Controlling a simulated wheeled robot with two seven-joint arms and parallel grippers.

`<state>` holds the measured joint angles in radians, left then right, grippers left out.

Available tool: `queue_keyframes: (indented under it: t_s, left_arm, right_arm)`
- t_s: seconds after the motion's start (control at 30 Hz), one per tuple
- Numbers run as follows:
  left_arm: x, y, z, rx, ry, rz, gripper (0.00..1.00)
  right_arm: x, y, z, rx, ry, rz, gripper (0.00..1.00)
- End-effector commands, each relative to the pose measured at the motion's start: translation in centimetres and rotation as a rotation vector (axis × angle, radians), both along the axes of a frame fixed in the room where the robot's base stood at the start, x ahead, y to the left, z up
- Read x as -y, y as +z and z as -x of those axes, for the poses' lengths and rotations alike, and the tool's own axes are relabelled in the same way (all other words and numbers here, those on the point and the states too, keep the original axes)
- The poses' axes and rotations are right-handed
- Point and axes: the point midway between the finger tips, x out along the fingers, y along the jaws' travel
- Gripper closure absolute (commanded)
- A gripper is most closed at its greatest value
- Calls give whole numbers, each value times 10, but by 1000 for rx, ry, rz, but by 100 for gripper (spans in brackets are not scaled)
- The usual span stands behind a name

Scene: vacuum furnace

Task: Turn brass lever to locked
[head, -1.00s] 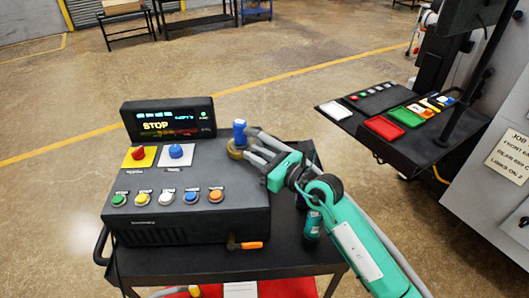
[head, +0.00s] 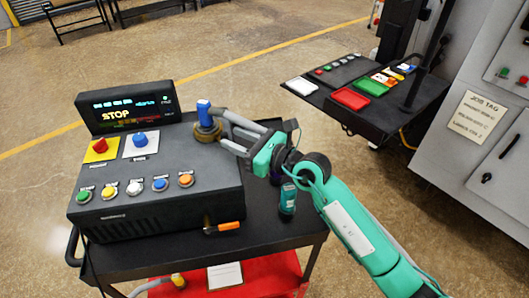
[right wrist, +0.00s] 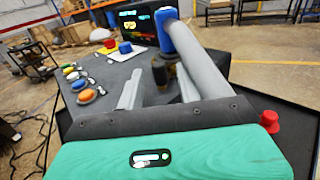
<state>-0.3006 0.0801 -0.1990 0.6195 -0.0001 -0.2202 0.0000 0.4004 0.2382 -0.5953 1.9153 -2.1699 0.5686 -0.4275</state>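A lever with a blue upright grip (head: 204,113) and a round brass-coloured base (head: 208,133) stands at the right end of the dark control console's top. It also shows in the right wrist view as a blue grip (right wrist: 166,35) above the brass base (right wrist: 158,72). My right gripper (head: 220,128) reaches it from the right. Its two grey fingers (right wrist: 160,80) are spread, with the lever near their tips. The blue grip lies close to one finger; I cannot tell whether they touch. My left gripper is not in view.
The console (head: 150,190) has a screen reading STOP (head: 125,115), red and blue knobs and several coloured buttons. An orange-handled part (head: 224,228) sticks out at its front. A side shelf (head: 400,120) with trays and a grey cabinet (head: 480,150) stand at the right.

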Motion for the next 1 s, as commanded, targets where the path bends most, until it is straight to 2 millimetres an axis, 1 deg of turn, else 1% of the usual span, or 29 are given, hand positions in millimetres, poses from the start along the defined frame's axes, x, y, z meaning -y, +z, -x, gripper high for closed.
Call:
queue_keyframes:
  t_s: [0.03,0.2,0.4,0.6,0.83,0.87,0.9,0.97,1.0]
  left_arm:
    - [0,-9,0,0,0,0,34]
    - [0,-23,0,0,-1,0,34]
    - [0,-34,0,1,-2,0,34]
    - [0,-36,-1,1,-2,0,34]
    - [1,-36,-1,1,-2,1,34]
    - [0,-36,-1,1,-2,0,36]
    - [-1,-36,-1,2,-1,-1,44]
    - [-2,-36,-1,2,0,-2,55]
    - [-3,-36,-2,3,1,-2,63]
  right_arm:
    - [11,-6,7,1,0,3,64]
    - [45,-6,28,1,-1,3,64]
    - [72,-3,45,1,-1,2,64]
    - [82,-1,52,0,1,0,64]
    - [83,0,53,0,1,0,64]
    - [83,0,53,0,1,0,64]
    - [83,0,53,-1,1,-3,64]
    - [83,1,54,-7,2,-22,64]
    - [83,3,55,-17,5,-56,64]
